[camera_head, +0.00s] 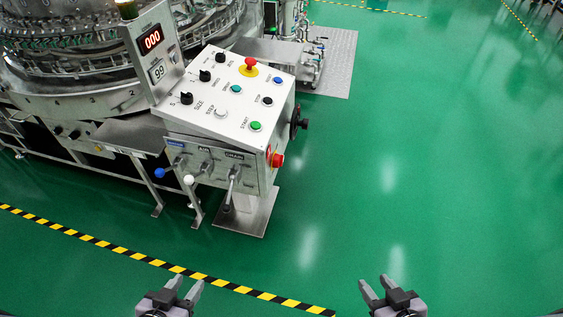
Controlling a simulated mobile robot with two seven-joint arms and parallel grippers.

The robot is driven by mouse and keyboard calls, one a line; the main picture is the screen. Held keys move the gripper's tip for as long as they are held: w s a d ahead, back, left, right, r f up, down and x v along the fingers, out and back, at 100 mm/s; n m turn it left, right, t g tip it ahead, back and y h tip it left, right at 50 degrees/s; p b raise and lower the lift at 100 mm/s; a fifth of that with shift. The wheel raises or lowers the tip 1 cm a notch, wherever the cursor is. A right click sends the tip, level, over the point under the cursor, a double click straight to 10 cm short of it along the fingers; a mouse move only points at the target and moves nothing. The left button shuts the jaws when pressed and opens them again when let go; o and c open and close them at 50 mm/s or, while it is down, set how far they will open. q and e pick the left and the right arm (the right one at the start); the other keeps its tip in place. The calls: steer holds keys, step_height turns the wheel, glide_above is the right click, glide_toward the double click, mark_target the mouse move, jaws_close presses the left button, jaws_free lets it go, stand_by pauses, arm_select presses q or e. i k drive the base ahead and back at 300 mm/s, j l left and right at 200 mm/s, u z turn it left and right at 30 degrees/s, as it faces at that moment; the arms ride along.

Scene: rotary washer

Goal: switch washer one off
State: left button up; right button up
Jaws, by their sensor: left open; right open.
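A steel control box (238,142) stands on a pedestal at the upper middle, with knobs and buttons on its sloped top. Its front face carries three levers: one with a blue ball (159,173), one with a white ball (188,180), and one with a dark end (227,208). Labels sit above the levers; I cannot read clearly which one is washer one. My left gripper (188,282) is open and empty at the bottom edge, nearer than the box. My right gripper (374,281) is open and empty, further right at the bottom edge. Neither touches the box.
A red emergency button (250,63) is on the box top, another red button (277,160) on its side. A display panel (152,52) and the large round machine (70,60) stand at left. Yellow-black tape (150,261) crosses the green floor (430,170), clear at right.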

mark_target(278, 158)
steer(key=u, duration=0.85)
steer(key=i+l+u, duration=0.1)
steer(key=l+u, duration=0.3)
steer(key=i+l+u, duration=0.1)
steer(key=l+u, duration=0.15)
steer(key=u, duration=0.15)
steer(key=l+u, duration=0.45)
steer(key=l, duration=0.3)
steer(key=l+u, duration=0.15)
steer(key=l, duration=0.4)
steer(key=l+u, duration=0.15)
steer(key=l, duration=0.35)
steer(key=k+l+u, duration=0.15)
steer(key=l, duration=0.35)
steer(key=k+l, duration=0.1)
steer(key=l, duration=0.85)
steer(key=k+l, duration=0.15)
steer(key=l, duration=0.3)
steer(key=k+l+u, duration=0.1)
steer(key=l, duration=0.4)
steer(key=k+l, duration=0.1)
steer(key=l, duration=0.35)
